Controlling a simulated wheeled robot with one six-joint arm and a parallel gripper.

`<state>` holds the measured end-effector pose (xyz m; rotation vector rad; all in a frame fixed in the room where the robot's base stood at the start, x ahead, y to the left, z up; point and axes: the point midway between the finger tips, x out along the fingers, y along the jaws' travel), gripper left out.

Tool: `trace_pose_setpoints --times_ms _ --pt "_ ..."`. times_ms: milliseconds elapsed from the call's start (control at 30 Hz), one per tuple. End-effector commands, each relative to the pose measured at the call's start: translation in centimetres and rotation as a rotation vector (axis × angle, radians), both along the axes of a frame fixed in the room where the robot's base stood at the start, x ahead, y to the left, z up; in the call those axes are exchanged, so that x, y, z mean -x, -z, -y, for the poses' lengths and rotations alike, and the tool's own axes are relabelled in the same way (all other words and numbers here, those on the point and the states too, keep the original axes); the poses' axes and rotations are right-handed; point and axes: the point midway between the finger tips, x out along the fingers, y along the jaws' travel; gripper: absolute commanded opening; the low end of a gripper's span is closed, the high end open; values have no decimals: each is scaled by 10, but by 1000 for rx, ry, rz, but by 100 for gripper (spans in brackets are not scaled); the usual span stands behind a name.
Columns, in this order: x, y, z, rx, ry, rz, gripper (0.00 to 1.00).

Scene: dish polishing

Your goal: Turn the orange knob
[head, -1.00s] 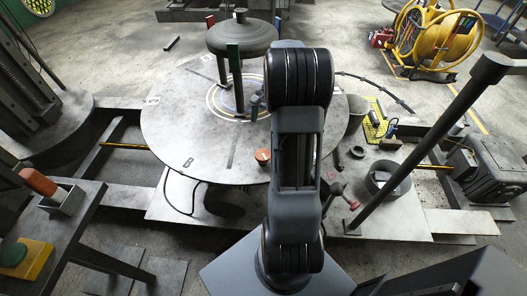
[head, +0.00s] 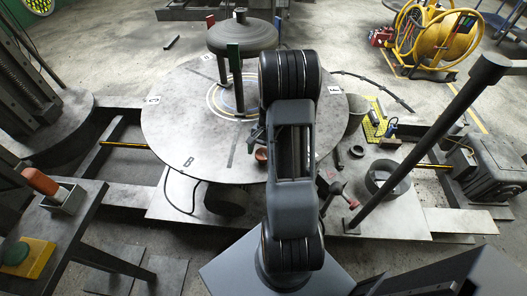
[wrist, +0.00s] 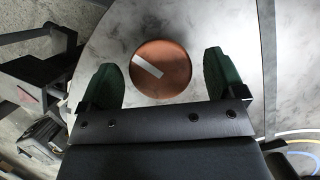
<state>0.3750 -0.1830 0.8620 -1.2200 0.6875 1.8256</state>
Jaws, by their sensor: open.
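The orange knob (wrist: 165,72) is a round disc with a white stripe, seen from above in the wrist view. It sits on the grey round table (wrist: 110,60). In the head view the knob (head: 261,155) shows at the table's near edge, partly behind my arm. My gripper (wrist: 161,85) is open, with one green-padded finger on each side of the knob in the picture. Both fingers look apart from it; the height between them and the knob is hard to judge. In the head view my gripper is mostly hidden behind my arm.
A dark dome-shaped part (head: 242,36) stands on posts at the back of the round table (head: 185,120). A slanted dark post (head: 430,145) rises at the right. A side bench with an orange handle (head: 40,181) stands at the left.

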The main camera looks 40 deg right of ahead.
Motion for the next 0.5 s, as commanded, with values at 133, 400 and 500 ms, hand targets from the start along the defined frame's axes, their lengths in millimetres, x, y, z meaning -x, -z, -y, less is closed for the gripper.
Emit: trace_pose_setpoints --times_ms 133,400,500 --pt "0 1 0 0 0 0 89" --pt "0 0 0 0 0 0 73" --pt "0 0 0 0 0 0 64"
